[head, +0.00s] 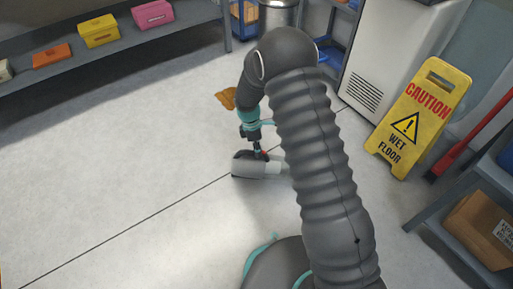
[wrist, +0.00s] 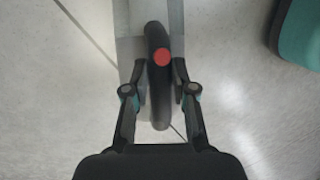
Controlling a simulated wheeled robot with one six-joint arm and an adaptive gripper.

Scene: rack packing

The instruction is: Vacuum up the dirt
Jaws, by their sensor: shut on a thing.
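A handheld vacuum with a light grey body (head: 248,165) is at or just above the floor near the middle of the head view, partly behind my arm. Its black handle with a red button shows in the wrist view (wrist: 159,95). My gripper (head: 257,148) is above the vacuum, and its two fingers (wrist: 160,72) are shut on the handle from both sides. I cannot tell whether the vacuum touches the floor. I make out no dirt in either view; my arm hides part of the floor.
A yellow wet-floor sign (head: 420,115) stands at the right by a white cabinet (head: 390,55). A grey shelf (head: 60,68) with coloured boxes runs along the back left. Another shelf with a cardboard box (head: 480,228) is at the lower right. The floor at left is clear.

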